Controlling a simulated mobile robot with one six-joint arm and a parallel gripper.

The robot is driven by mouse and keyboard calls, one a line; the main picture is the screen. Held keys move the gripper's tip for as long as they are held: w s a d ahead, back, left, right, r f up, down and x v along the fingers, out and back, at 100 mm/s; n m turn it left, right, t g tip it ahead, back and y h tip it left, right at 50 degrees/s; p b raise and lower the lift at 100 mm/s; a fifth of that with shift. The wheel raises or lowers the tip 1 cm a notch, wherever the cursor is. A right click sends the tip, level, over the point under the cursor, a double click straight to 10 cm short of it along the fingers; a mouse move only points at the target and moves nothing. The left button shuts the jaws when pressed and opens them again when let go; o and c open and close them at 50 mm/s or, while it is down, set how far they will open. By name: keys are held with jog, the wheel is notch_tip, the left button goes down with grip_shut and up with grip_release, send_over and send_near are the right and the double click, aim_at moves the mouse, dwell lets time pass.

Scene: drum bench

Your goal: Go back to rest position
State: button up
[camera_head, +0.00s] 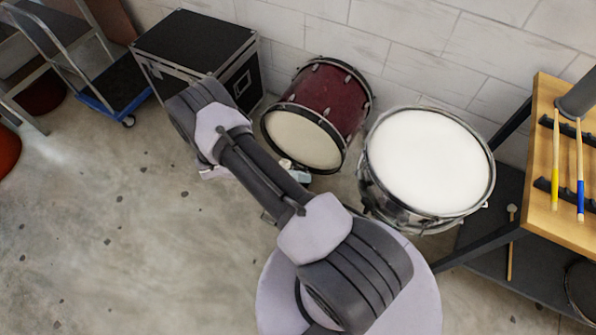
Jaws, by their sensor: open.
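My arm rises from its round light base (425,290) and reaches up and left to a bulky joint. The arm looks folded, with its lower part mostly hidden beneath the upper link. A small pale part shows past the link's right edge, in front of the dark red drum; I cannot tell which part of the arm it is. My gripper's fingers cannot be made out. Nothing held can be seen.
A dark red drum (335,97) lies by the wall, beside a white-topped snare drum (428,160). A black case (195,40) and a blue-edged trolley (112,85) stand upper left. A wooden bench (550,225) holds drumsticks at right.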

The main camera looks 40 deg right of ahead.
jog(key=w+a+r+m+t+y, duration=0.1)
jog(key=a+r+m+t+y, duration=0.4)
jog(key=r, duration=0.6)
jog(key=w+a+r+m+t+y, duration=0.1)
jog(key=a+r+m+y, duration=0.25)
jog(key=r+m, duration=0.55)
jog(key=s+a+r+m+t+y, duration=0.2)
jog(key=s+a+r+m+t, duration=0.2)
jog(key=r, duration=0.4)
jog(key=s+a+r+m+t+y, duration=0.3)
jog(key=s+a+r+m+t, duration=0.1)
jog(key=a+r+m+t, duration=0.2)
jog(key=shift+s+a+r+m, duration=0.4)
jog(key=shift+a+r+m, duration=0.15)
jog(key=shift+r, duration=0.4)
